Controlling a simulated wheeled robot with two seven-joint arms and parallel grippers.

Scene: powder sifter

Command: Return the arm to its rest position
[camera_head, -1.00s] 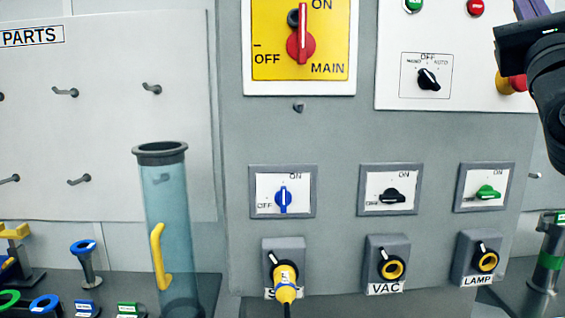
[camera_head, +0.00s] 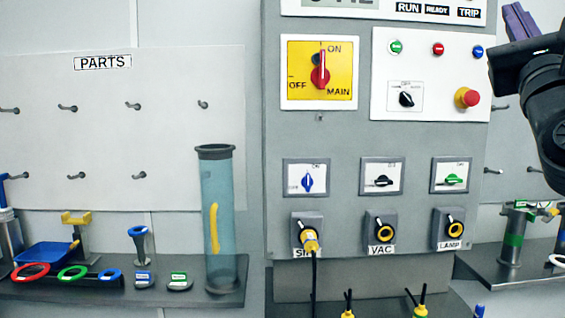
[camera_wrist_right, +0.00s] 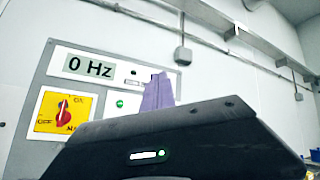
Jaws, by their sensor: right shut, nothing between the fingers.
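My right gripper (camera_head: 519,22) shows at the upper right of the head view, with purple fingers pointing up and shut on nothing. It is apart from the grey control panel (camera_head: 340,225), to the right of its button plate. In the right wrist view the purple fingers (camera_wrist_right: 157,92) stand together in front of the panel, with the dark gripper body below them. My left gripper is in neither view.
The panel carries a red main switch (camera_head: 320,76), three lower switches and several sockets; a yellow plug (camera_head: 310,240) sits in the left socket. A clear blue tube (camera_head: 218,255) stands left on the dark shelf (camera_head: 185,290). A green-banded post (camera_head: 513,238) stands right.

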